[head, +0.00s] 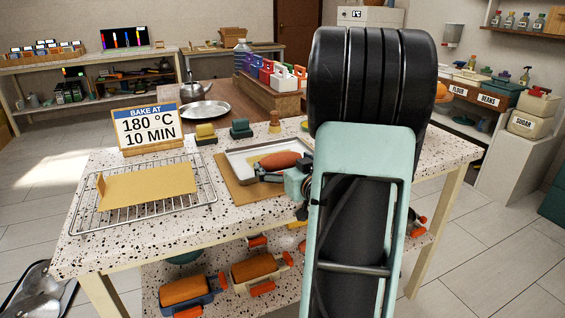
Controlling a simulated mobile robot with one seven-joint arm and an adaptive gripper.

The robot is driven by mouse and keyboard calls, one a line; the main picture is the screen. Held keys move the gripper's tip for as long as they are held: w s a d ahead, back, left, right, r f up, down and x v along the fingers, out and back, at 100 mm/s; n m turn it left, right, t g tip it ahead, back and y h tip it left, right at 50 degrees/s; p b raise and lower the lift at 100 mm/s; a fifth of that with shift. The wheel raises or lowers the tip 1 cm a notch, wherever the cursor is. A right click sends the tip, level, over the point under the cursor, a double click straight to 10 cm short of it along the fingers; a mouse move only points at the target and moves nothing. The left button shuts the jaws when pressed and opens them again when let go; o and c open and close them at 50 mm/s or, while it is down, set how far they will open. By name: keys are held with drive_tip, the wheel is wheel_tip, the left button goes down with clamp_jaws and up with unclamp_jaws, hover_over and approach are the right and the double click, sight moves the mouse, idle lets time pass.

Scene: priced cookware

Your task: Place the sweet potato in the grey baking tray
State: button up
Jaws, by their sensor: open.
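The sweet potato (281,160) is a reddish-brown tapered shape over the inside of the grey baking tray (235,161), at the middle of the speckled table. It looks to be lying in the tray, though contact underneath is hidden. My gripper (262,173) is open at the tray's near side, its dark fingers just in front of the sweet potato. I cannot tell whether a finger touches it. My arm and gripper hide the tray's right and near parts.
The tray sits on a brown board (237,189). To the left is a wire rack (147,204) with a tan sheet (150,185), and behind it a baking sign (150,128). Yellow and green blocks (240,128) stand behind the tray.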

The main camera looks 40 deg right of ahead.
drive_tip(key=v, duration=1.2)
drive_tip(key=shift+r, duration=0.1)
